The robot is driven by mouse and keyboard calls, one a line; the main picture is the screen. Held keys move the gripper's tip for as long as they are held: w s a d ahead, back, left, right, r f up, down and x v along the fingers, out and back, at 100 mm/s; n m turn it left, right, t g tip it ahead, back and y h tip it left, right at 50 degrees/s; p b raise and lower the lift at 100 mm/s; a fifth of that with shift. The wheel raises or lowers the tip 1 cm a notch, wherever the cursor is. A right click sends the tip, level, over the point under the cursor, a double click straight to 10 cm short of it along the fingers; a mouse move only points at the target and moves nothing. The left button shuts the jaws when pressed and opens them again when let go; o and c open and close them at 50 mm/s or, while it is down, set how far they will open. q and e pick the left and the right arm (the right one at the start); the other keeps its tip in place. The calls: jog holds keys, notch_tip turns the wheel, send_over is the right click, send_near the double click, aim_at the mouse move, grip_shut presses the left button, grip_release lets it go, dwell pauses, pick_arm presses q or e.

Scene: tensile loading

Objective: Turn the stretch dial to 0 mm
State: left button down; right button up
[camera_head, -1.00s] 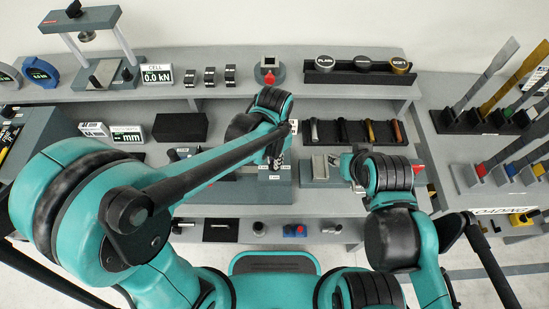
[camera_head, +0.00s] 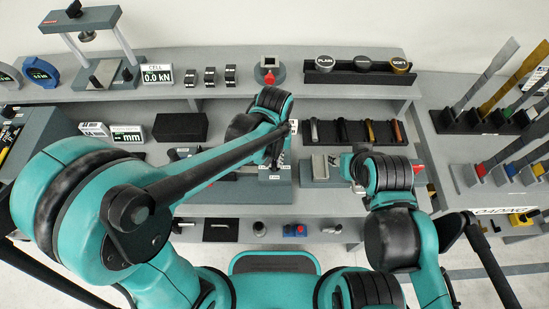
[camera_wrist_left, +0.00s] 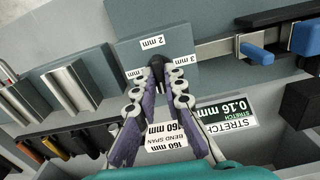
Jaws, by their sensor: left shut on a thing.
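In the left wrist view, the stretch dial is a dark knob (camera_wrist_left: 158,63) on a grey-blue block (camera_wrist_left: 125,22). White labels around it read 2 mm (camera_wrist_left: 151,42), 3 mm (camera_wrist_left: 190,59) and, on the other side, apparently 1 mm (camera_wrist_left: 135,73); a 0 mm label is not visible. My left gripper (camera_wrist_left: 167,74) is shut on the knob, its fingers on both sides and partly hiding it. The knob's pointer cannot be made out. In the head view, my left gripper (camera_head: 275,157) is over the dial block. My right gripper (camera_head: 352,166) is mostly hidden by its own arm.
A stretch display (camera_wrist_left: 228,112) reading 0.16 mm and a bend span label (camera_wrist_left: 168,140) lie beside the block. A rack of several tools (camera_head: 355,132) stands to the right. A black block (camera_head: 180,127) and a load frame (camera_head: 103,73) are to the left.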

aim_at(274, 162)
pick_arm(q)
jog(key=shift+n, duration=0.3)
jog(key=c, duration=1.6)
grip_release()
notch_tip(274, 162, up, 12)
jog(key=shift+a, duration=0.1)
